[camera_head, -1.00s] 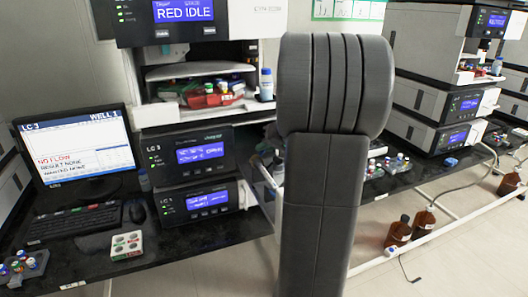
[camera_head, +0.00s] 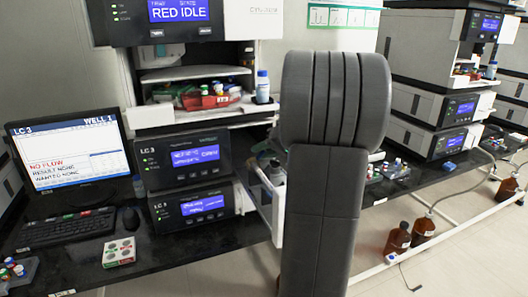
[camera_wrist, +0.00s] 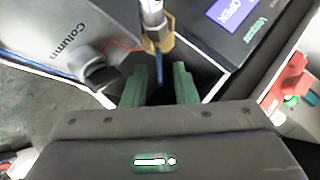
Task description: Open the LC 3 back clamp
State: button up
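The LC 3 stack stands left of centre in the head view, with its upper LC 3 module (camera_head: 183,158) and lower LC 3 module (camera_head: 192,206) under an open bay. My arm covers the area right of the stack, so my gripper is hidden there. In the wrist view the two green fingers of my gripper (camera_wrist: 158,78) are apart, with a dark gap between them. A metal column end with a brass fitting (camera_wrist: 158,40) and a blue tube lies just beyond the fingertips. A grey part marked "Column" (camera_wrist: 75,40) with a black knob (camera_wrist: 100,75) is at left. I cannot tell which part is the back clamp.
The LC 3 monitor (camera_head: 68,150) reads "NO FLOW". A keyboard (camera_head: 65,227) and a small box (camera_head: 118,252) lie on the black bench. A white open door or drawer (camera_head: 264,200) juts out beside the stack. Brown bottles (camera_head: 398,238) stand below, right of my arm.

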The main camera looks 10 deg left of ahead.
jog(key=v, duration=1.3)
jog(key=shift+d, duration=0.4)
jog(key=shift+s+r, duration=0.1)
jog(key=x, duration=1.3)
jog(key=shift+a, duration=0.4)
jog(key=shift+a+p, duration=0.15)
jog(key=shift+p, duration=0.2)
jog(key=shift+r, duration=0.1)
jog(key=shift+f, duration=0.25)
